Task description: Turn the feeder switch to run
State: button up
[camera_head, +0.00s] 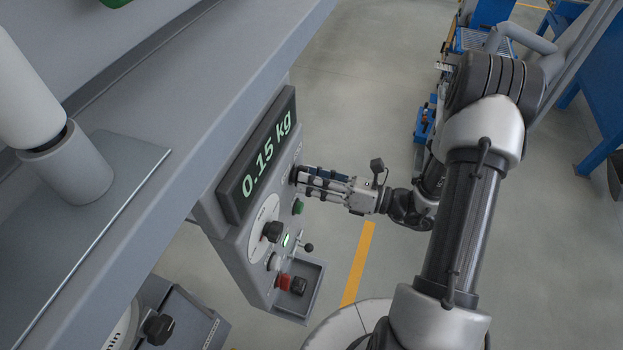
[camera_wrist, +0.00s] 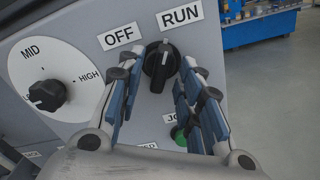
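The feeder switch (camera_wrist: 160,62) is a black knob on the grey panel, below the OFF label (camera_wrist: 119,36) and the RUN label (camera_wrist: 182,14). Its grip bar stands nearly upright with the top leaning slightly right; I cannot tell exactly which position it marks. My gripper (camera_wrist: 157,72) has its fingers on either side of the knob, spread apart, with a gap visible on the left; contact on the right is unclear. In the head view, my gripper (camera_head: 301,180) reaches the panel's right side just below the display, and its fingers mostly hide the switch.
The display (camera_head: 266,154) reads 0.15 kg. A MID/HIGH dial (camera_wrist: 47,95) sits left of the switch, and a green button (camera_wrist: 178,135) is below it, partly behind the fingers. A red button (camera_head: 283,281) is lower on the panel. Open floor lies right of the panel.

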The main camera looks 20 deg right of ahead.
jog(key=v, duration=1.1)
jog(key=shift+s+d, duration=0.2)
jog(key=shift+d, duration=0.05)
jog(key=s+a+n+g+h+b, duration=0.2)
jog(key=s+a+n+g+b, duration=0.4)
jog(key=a+n+g, duration=0.5)
jog(key=s+f+n+t+h+b, duration=0.2)
jog(key=s+n+t+h+b, duration=0.3)
jog(key=n, duration=1.5)
jog(key=shift+s+d+h+b, duration=0.45)
jog(key=shift+s+h+b, duration=1)
jog(key=shift+h+b, duration=2.45)
